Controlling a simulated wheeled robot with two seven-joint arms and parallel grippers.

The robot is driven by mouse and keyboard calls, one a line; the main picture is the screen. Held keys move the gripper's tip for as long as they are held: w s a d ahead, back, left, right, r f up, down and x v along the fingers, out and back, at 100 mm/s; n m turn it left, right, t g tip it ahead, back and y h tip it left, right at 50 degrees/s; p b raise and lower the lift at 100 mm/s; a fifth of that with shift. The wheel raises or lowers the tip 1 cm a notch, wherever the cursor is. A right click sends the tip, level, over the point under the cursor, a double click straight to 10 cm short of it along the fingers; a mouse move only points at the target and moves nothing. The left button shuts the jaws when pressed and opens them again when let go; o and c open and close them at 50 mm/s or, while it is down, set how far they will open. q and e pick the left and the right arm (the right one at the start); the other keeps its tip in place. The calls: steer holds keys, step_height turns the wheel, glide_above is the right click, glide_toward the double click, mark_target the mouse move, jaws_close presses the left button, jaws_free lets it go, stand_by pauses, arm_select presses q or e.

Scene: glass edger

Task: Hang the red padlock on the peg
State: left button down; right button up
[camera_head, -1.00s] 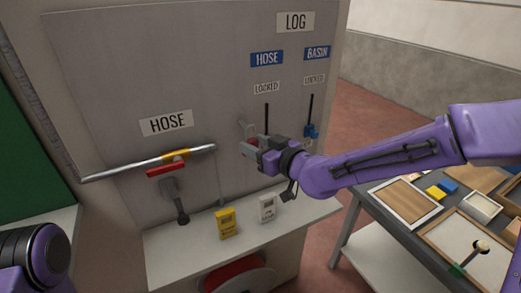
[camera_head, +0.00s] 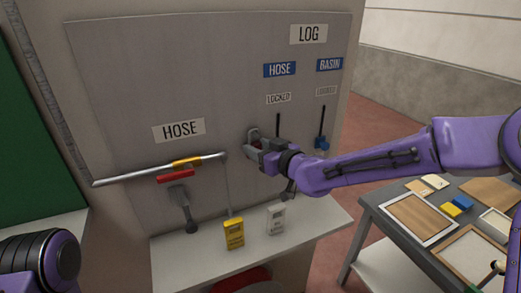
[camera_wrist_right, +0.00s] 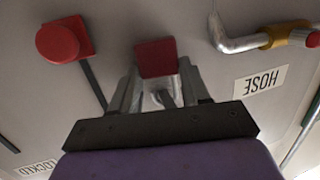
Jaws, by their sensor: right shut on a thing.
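The red padlock (camera_wrist_right: 157,58) is between the two fingertips of my right gripper (camera_wrist_right: 158,80) in the right wrist view, which shows the scene upside down. A grey hooked metal shape, its shackle or the peg, shows just below the red body there. In the head view my right gripper (camera_head: 256,150) is shut at the grey panel, below and left of the LOCKED label. A grey arch, apparently the shackle (camera_head: 253,133), rises above the fingers at the peg's place. I cannot tell whether it is around the peg. My left gripper is out of view.
A silver pipe handle (camera_head: 130,174) with a yellow band and red piece crosses the panel at left. A red knob (camera_wrist_right: 57,41) is close beside my right gripper. A yellow box (camera_head: 234,234) and a white box (camera_head: 276,219) stand on the shelf (camera_head: 315,228) below.

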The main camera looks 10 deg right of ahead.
stand_by(0.4)
steer(key=o, duration=1.1)
steer(key=shift+o, duration=0.4)
steer(key=shift+r, duration=0.1)
steer(key=shift+s, duration=0.1)
